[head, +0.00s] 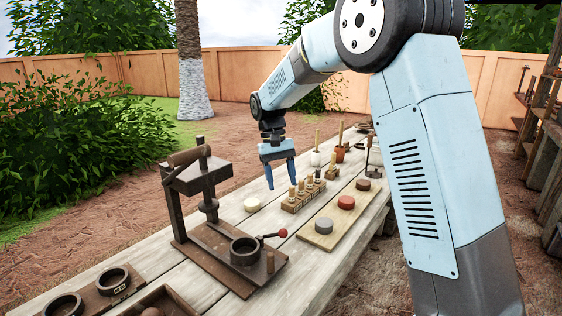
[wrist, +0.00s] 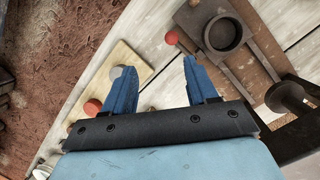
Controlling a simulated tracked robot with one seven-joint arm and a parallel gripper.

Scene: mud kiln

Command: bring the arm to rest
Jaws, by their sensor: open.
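My gripper (head: 281,174) is open and empty, its two blue fingers pointing down above the plank table. In the wrist view my gripper (wrist: 160,85) shows both fingers spread, with bare table between them. My light blue arm reaches out over the table from the right in the head view. The press (head: 200,185) stands on its board to the left of the gripper. Its round ring (head: 244,251) and red-knobbed lever (head: 282,233) also show at the top right in the wrist view.
A board (head: 315,240) holds grey (head: 324,225), red (head: 346,202) and brown discs. A rack with several wooden-handled stamps (head: 304,191) and a cream disc (head: 252,204) are near the gripper. More rings (head: 113,280) lie at the front left. Open air surrounds the arm above the table.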

